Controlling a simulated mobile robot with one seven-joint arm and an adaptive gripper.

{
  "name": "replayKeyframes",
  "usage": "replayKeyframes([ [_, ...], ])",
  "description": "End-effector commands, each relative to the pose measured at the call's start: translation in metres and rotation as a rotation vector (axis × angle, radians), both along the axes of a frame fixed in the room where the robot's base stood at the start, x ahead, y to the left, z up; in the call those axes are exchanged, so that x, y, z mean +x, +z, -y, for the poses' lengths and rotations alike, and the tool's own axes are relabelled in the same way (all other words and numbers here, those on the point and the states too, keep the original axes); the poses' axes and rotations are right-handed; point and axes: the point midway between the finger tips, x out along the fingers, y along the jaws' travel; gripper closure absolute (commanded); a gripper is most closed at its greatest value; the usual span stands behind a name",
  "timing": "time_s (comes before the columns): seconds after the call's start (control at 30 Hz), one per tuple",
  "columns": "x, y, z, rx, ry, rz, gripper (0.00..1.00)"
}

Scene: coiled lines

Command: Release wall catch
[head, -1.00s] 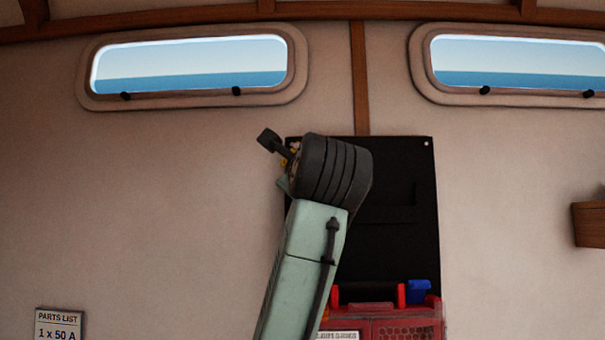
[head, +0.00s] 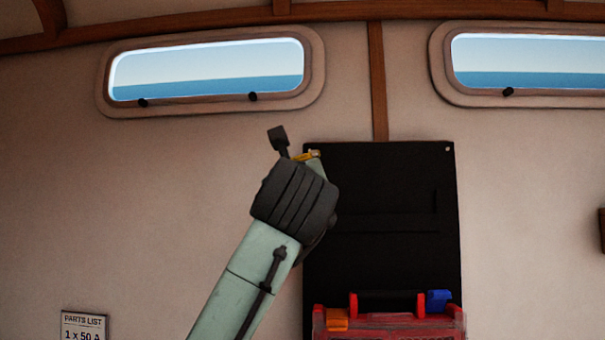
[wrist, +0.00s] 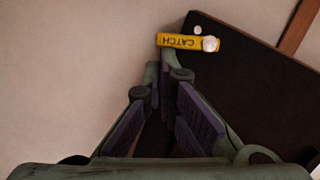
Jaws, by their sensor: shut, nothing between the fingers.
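In the head view the catch (head: 303,156) shows at the panel's upper left corner, partly behind my wrist. My gripper (wrist: 167,70) is shut and empty. Its fingertips show just below the catch's left half in the wrist view; I cannot tell whether they touch it. In the head view my arm hides most of the gripper.
A red case (head: 385,325) with a dark handle, an orange block and a blue block (head: 438,300) is in front of the panel's lower part. A parts list sign (head: 84,326) is at lower left. Two windows (head: 210,72) are above.

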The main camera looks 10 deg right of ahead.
Motion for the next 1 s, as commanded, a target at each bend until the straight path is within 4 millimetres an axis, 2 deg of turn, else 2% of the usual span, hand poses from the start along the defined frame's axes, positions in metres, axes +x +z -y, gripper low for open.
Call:
replayKeyframes([
  [0.23,-0.001,0.0,0.0,-0.001,0.0,0.001,1.0],
  [0.37,-0.012,-0.002,-0.003,-0.002,0.001,0.003,1.0],
  [0.8,-0.095,-0.022,-0.019,0.0,0.001,0.005,1.0],
  [1.0,-0.113,-0.027,-0.022,-0.001,0.001,0.0,1.0],
])
